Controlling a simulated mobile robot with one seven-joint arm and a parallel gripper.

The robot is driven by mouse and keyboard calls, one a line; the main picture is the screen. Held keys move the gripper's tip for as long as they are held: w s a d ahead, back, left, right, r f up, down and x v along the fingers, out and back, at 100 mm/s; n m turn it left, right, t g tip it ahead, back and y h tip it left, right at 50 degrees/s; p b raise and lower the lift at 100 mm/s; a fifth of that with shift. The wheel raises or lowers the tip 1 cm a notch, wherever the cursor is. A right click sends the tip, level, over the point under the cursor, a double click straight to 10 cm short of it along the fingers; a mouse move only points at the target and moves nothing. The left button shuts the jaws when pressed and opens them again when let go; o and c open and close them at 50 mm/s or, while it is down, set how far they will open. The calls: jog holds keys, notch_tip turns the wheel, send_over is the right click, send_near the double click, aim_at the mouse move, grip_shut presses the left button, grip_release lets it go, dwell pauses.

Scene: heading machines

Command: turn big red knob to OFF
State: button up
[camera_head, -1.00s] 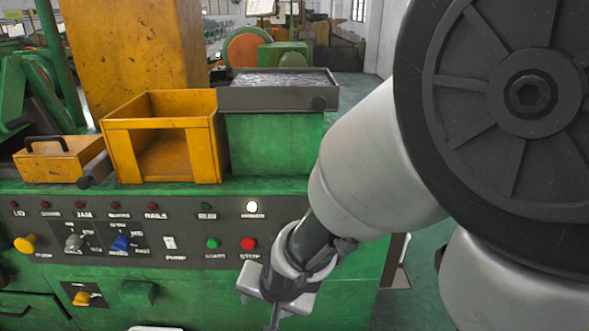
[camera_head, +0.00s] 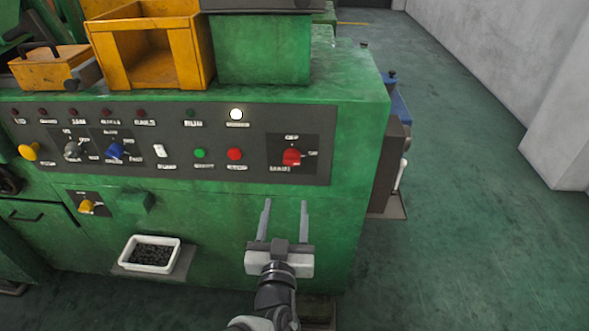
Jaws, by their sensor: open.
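The big red knob (camera_head: 292,157) is on a dark square plate at the right end of the control panel (camera_head: 324,146), on the front of the green machine. White lettering shows above the knob, to its right and at its lower left; the top word looks like OFF. The knob's handle seems to point toward the right, though its exact angle is hard to tell. My gripper (camera_head: 284,204) is open and empty. Its two fingers point up toward the machine, below the knob and apart from it.
A red button (camera_head: 235,154) and a green button (camera_head: 200,154) lie left of the knob. A blue selector (camera_head: 116,151) and yellow knobs are further left. A white tray (camera_head: 151,254) of dark pieces stands low on a shelf. Open floor (camera_head: 470,200) lies to the right.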

jog(key=b, duration=1.2)
send_near(292, 164)
jog(key=w, duration=0.9)
jog(key=shift+w+d, duration=0.1)
jog(key=shift+w, duration=0.1)
jog(key=c, duration=1)
jog(key=shift+c, duration=0.2)
